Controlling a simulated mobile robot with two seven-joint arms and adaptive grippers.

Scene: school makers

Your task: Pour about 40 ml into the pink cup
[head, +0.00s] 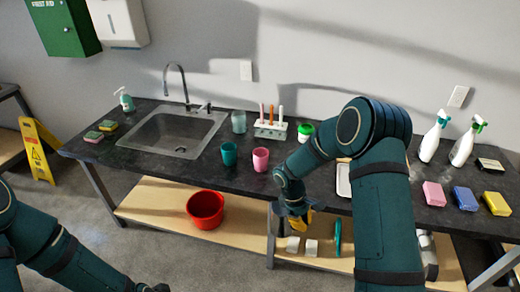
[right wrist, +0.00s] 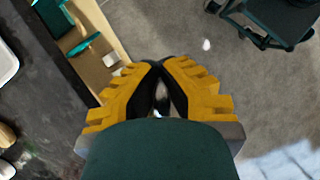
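The pink cup (head: 261,159) stands upright on the dark counter, right of the sink and near the front edge. A teal cup (head: 229,154) stands just left of it. A clear bluish beaker (head: 239,121) stands behind them; I cannot tell how much liquid is in any of these. My right gripper (head: 298,218) is in front of the counter edge, lower and to the right of the pink cup, pointing down. In the right wrist view its yellow fingers (right wrist: 162,80) come together at the black tips with nothing visible held.
A rack of tubes (head: 270,129) and a white cup with green (head: 305,131) stand behind the pink cup. The sink (head: 172,132) is left. Spray bottles (head: 433,137) and coloured blocks (head: 465,198) are right. A red bucket (head: 205,209) is on the lower shelf.

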